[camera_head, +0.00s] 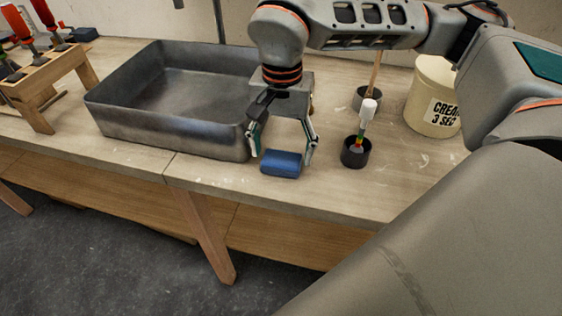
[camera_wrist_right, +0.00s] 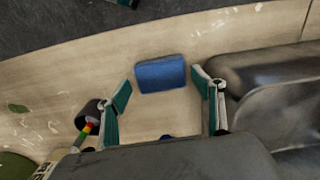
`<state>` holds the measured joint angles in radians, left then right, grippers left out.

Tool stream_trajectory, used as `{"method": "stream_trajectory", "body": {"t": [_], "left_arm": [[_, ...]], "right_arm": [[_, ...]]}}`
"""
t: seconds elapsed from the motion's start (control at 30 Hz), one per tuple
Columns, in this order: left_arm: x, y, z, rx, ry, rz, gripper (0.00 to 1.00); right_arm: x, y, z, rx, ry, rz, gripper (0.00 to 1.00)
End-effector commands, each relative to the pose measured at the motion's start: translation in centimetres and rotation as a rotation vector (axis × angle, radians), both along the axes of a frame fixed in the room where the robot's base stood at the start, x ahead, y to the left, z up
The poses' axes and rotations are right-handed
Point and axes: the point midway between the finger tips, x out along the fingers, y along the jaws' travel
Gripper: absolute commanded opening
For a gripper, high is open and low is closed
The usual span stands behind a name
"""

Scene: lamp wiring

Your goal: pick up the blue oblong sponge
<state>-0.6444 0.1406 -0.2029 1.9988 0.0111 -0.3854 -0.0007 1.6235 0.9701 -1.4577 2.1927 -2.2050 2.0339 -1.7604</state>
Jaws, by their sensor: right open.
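The blue oblong sponge (camera_head: 281,164) lies on the workbench near its front edge, just right of the metal tub. My right gripper (camera_head: 282,160) is open above it, with one finger to each side of the sponge in the head view. In the right wrist view the sponge (camera_wrist_right: 160,73) lies ahead of and between the two open fingertips (camera_wrist_right: 163,88), with nothing held. I cannot tell the exact height of the fingertips above the bench. My left gripper is not visible in the head view.
The grey metal tub (camera_head: 170,133) stands close to the gripper's left finger. A small black cup (camera_head: 355,153) with a brush in it stands to the right. A cream container (camera_head: 431,107) is farther right. A wooden tool rack (camera_head: 42,75) is at the far left.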

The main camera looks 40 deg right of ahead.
Motion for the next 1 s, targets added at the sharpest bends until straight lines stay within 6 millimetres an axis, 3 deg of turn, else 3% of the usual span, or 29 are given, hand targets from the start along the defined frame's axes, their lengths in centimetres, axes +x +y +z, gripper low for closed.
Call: {"method": "stream_trajectory", "body": {"t": [0.1, 0.23, 0.47, 0.57, 0.6, 1.0], "left_arm": [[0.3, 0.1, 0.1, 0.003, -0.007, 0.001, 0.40], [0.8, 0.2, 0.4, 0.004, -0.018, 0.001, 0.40], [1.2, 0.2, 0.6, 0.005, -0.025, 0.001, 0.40], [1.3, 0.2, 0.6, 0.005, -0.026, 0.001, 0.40], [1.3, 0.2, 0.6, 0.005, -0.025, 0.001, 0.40], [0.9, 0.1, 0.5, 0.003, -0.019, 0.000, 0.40]], "right_arm": [[0.1, -0.1, -2.0, 0.000, 0.006, -0.001, 0.67], [0.1, -0.1, -2.9, 0.000, 0.003, 0.000, 0.67], [0.1, -0.1, -2.9, 0.000, 0.001, 0.000, 0.67], [0.1, -0.1, -2.9, 0.000, 0.001, 0.000, 0.47], [0.1, -0.1, -2.9, 0.000, 0.001, 0.000, 0.44], [0.2, 0.0, -2.7, 0.000, 0.000, 0.000, 0.44]]}}
